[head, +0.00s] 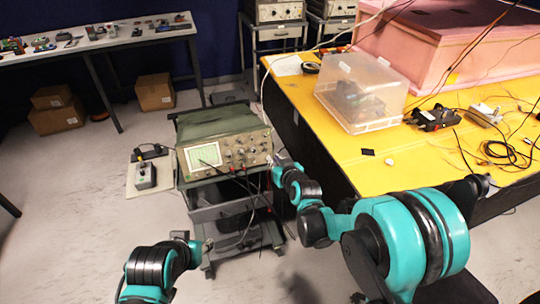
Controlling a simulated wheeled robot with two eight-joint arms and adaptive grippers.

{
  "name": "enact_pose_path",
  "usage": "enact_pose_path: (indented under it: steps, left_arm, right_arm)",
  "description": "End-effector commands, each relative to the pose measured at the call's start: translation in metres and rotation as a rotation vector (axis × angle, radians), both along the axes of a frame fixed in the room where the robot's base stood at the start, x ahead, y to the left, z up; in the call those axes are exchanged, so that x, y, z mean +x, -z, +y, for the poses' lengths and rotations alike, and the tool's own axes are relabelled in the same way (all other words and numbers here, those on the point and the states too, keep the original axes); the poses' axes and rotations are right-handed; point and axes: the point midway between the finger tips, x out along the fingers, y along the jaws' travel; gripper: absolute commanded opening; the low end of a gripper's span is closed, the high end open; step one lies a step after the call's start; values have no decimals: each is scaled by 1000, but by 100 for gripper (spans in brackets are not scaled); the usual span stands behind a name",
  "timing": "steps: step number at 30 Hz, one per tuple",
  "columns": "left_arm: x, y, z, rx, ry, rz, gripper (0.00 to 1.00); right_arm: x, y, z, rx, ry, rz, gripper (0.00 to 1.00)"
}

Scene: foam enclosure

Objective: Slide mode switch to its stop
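A green-cased oscilloscope (222,140) with a lit screen and several knobs stands on a wheeled cart (236,222). I cannot make out which of its small controls is the mode switch. A small grey box with a dark upright part (144,176) sits on a pale board left of the cart; whether it carries the switch is unclear. My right gripper (280,165) is at the right edge of the oscilloscope's front; contact cannot be told. My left gripper (205,243) is low in front of the cart. Both are too small to show whether their fingers are open.
A yellow table (310,120) at the right holds a clear plastic bin (361,95), a pink foam box (440,45), and loose cables (503,148). A workbench (95,45) with small parts stands at the back left. Cardboard boxes (155,92) lie under it.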

Motion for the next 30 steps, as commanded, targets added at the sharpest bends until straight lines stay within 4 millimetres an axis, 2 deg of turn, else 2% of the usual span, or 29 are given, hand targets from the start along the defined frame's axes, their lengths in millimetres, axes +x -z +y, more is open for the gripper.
enact_pose_path:
  steps: [3, 7, 25, 28, 30]
  left_arm:
    - [0, 0, 0, 0, 0, 0, 40]
    - [0, 0, 0, 0, 0, 0, 40]
    - [0, 0, 0, 0, 0, 0, 40]
    - [0, 0, 0, 0, 0, 0, 40]
    - [0, 0, 0, 0, 0, 0, 40]
  right_arm:
    - [-16, -7, -6, 0, 0, 0, 15]
    - [-25, -11, -9, 0, 0, 0, 15]
    - [-31, -15, -12, -2, 3, 9, 15]
    - [-44, -24, -21, -8, 13, 41, 15]
    - [-62, -32, -33, -15, 27, 81, 15]
